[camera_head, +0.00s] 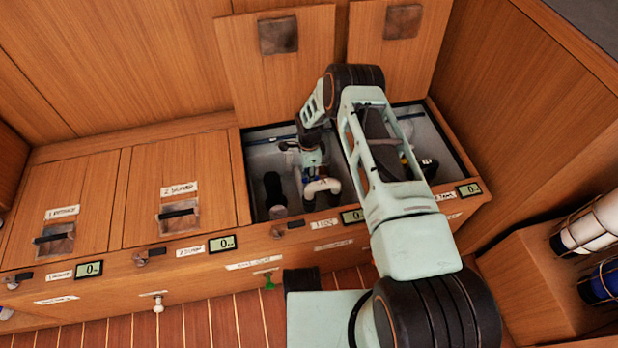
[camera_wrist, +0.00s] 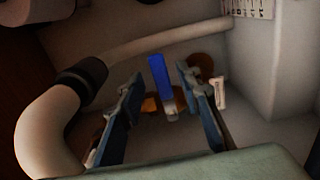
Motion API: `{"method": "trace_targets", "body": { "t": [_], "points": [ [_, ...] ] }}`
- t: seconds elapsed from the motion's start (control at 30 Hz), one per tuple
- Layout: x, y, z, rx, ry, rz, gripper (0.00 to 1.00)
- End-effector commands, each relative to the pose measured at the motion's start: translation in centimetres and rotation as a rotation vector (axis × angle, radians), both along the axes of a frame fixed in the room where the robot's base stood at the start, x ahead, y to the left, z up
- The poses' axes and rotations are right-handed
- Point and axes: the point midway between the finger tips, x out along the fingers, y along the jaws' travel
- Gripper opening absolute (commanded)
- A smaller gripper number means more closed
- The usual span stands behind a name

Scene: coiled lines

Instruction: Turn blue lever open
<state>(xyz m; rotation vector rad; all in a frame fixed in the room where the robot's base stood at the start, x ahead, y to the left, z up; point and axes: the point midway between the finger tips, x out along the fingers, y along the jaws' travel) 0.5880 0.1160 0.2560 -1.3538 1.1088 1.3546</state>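The blue lever (camera_wrist: 161,77) shows in the wrist view as a short upright blue handle on a small metallic fitting (camera_wrist: 170,108). It stands between the two fingers of my gripper (camera_wrist: 158,88), which are apart, with a gap on each side of the lever. I cannot tell how deep the lever sits between them. In the head view my gripper (camera_head: 311,160) reaches down into the open compartment (camera_head: 262,150). The lever itself is hard to make out there, largely hidden by my gripper and the pipes.
A white pipe with a black collar (camera_wrist: 82,76) curves close on the left of the wrist view. A thinner pale pipe (camera_wrist: 160,40) runs behind the lever. In the head view a white pipe elbow (camera_head: 322,187) and a dark cylinder (camera_head: 274,190) stand in the compartment. Its raised lid (camera_head: 280,75) stands behind.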

Motion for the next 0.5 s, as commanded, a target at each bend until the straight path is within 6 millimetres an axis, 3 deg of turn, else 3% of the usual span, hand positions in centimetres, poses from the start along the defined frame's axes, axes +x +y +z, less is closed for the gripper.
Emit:
{"method": "trace_targets", "body": {
  "t": [0.37, 0.5],
  "points": [
    [0.01, 0.01, -0.57, 0.0, 0.0, 0.001, 0.32],
    [0.01, 0.0, -0.57, 0.0, 0.0, 0.001, 0.16]
  ]
}}
